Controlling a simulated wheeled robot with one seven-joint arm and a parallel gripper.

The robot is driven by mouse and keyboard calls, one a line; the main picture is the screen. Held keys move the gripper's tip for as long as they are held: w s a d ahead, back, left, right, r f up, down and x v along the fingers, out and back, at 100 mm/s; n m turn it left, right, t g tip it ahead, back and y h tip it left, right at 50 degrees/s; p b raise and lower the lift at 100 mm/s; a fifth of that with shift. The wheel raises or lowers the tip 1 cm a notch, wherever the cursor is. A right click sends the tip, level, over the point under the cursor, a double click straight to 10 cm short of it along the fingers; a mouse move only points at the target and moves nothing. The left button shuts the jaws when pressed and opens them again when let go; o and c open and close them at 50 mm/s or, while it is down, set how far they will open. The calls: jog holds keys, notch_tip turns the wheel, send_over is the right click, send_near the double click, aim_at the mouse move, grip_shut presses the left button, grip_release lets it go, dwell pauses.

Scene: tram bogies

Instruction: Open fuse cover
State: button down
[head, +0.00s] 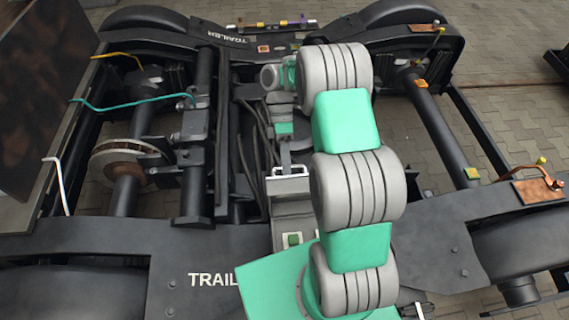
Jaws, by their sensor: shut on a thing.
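The fuse cover (289,188) appears as a light grey panel at the top of a narrow grey box (292,228) near the middle of the head view. The box has a small green square on its lower face. My gripper (287,168) hangs from the wrist on the far side of the cover and meets its upper edge. It is shut on the cover, though the fingertips are small and hard to make out. How far the cover is tilted cannot be told. My arm hides the area right of the box.
The black bogie frame (110,240) surrounds the box. A brake disc (125,162), a teal cable (135,104) and a white cable (60,185) are at left. An orange-brown pipe (530,170) and plate are at right. Dark cables run close left of the box.

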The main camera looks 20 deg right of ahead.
jog(key=shift+w+f, duration=0.15)
jog(key=shift+w, duration=0.1)
jog(key=c, duration=1.8)
grip_release()
jog(key=shift+o, duration=0.6)
jog(key=shift+w+d, duration=0.15)
jog(key=shift+w, duration=0.05)
jog(key=shift+o, duration=1.2)
jog(key=p+v, duration=0.8)
jog(key=p, duration=0.2)
jog(key=shift+p, duration=0.4)
